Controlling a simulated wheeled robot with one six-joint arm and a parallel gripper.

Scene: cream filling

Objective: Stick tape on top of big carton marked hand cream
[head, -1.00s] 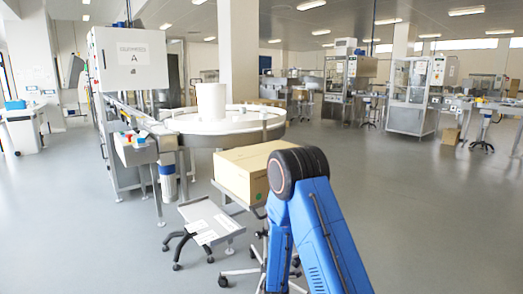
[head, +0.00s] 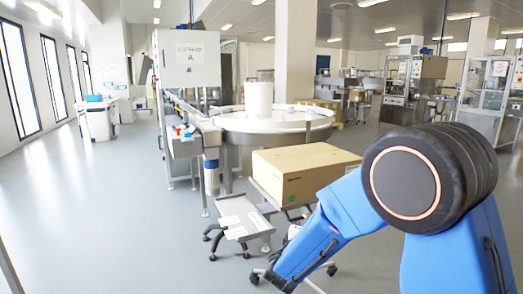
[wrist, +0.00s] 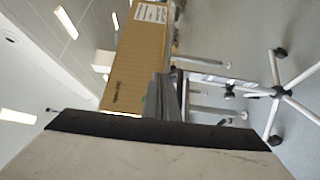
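A big brown carton (head: 300,168) stands closed on a wheeled stand in the middle of the head view. Small dark print shows on its side, too small to read. In the wrist view the carton (wrist: 138,62) appears turned sideways, with a white label near the top of the picture. A black edge (wrist: 150,131) and a pale surface cross the bottom of the wrist view; I cannot tell what they are. I cannot make out my gripper's fingers or whether it holds anything. No tape is recognizable. My blue arm partly covers the carton's right side in the head view.
A small wheeled stool (head: 242,212) with papers stands left of the carton. Behind are a round white turntable (head: 270,122) with a white cylinder (head: 258,100) and a conveyor machine marked A (head: 187,58). The floor at the left is clear.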

